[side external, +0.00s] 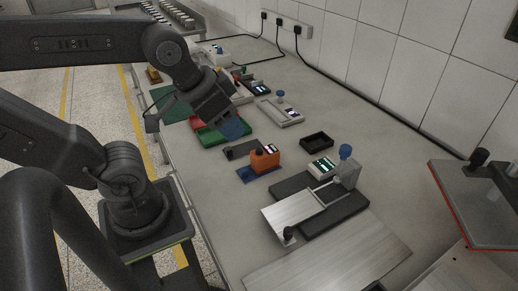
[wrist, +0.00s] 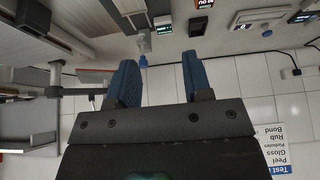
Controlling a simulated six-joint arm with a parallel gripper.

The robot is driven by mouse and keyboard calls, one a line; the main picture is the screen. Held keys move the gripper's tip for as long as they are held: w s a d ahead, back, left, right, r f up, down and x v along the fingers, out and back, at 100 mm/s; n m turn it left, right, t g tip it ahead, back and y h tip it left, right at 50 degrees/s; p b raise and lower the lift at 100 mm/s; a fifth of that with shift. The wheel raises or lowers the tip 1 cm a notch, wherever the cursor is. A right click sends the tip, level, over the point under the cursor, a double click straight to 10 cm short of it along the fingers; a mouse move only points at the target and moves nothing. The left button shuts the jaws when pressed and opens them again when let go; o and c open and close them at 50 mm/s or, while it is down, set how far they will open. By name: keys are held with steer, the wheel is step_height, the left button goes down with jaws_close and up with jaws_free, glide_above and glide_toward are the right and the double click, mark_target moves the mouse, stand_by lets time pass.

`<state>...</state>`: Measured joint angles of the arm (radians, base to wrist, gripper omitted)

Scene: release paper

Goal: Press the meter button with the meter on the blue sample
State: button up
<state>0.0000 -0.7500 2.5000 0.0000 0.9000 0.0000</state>
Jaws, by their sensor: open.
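In the side external view, an orange meter (side external: 264,161) with a small display on top stands on the flat blue sample (side external: 255,175) in the middle of the bench. I cannot make out its button at this size. My gripper (side external: 236,127) is open and empty, above the bench behind and left of the meter, apart from it. In the wrist view my two blue fingers (wrist: 160,62) are spread with nothing between them. The meter and the blue sample do not show in the wrist view.
A dark flat block (side external: 242,149) lies beside the meter. Green (side external: 213,135) and red trays lie under my gripper. A black tray (side external: 316,141), a display box (side external: 321,166) and a metal plate fixture (side external: 293,212) with a blue-knobbed post stand to the right. The wall bounds the back.

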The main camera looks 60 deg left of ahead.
jaws_close()
stand_by(0.9)
